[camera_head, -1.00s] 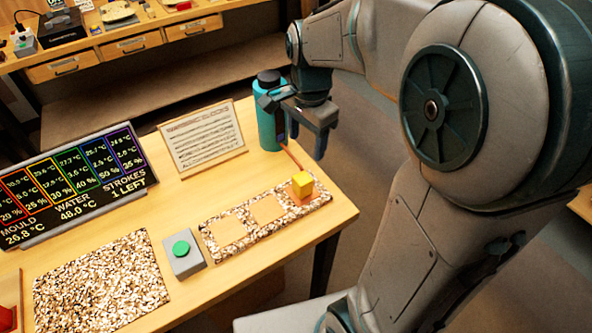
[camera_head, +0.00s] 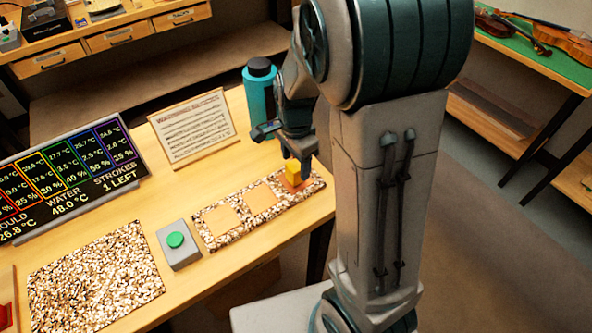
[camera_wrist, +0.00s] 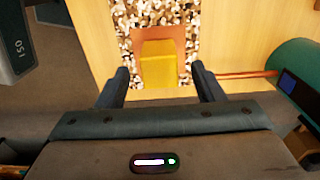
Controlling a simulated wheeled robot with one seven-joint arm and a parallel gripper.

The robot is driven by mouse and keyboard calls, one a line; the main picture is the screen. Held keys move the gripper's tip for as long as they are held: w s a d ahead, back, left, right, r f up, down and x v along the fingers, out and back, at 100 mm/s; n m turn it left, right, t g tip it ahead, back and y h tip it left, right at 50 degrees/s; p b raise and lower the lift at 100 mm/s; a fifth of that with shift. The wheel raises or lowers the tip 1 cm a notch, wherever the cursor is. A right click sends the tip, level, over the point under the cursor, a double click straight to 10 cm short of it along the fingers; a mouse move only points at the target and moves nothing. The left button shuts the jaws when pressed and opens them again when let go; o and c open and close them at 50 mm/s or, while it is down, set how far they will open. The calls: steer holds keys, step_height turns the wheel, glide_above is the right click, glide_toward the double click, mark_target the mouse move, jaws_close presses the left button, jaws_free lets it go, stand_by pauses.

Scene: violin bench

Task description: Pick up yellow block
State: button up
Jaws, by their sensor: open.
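The yellow block (camera_head: 296,172) sits on an orange square at the right end of the speckled strip on the bench. My gripper (camera_head: 292,157) is just above and close to the block, partly covering it in the head view. In the wrist view the yellow block (camera_wrist: 159,64) lies ahead of and between the two fingers of my open gripper (camera_wrist: 160,78). Nothing is held between the fingers.
A teal bottle (camera_head: 260,92) stands close behind my gripper and also shows at the right of the wrist view (camera_wrist: 298,68). A grey box with a green button (camera_head: 178,245), a text board (camera_head: 193,127) and a dark display (camera_head: 65,180) stand to the left. The speckled strip (camera_head: 232,240) has two bare squares.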

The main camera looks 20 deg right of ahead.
steer(key=shift+f, duration=1.25)
steer(key=c, duration=1.1)
steer(key=shift+c, duration=0.2)
steer(key=shift+r, duration=0.15)
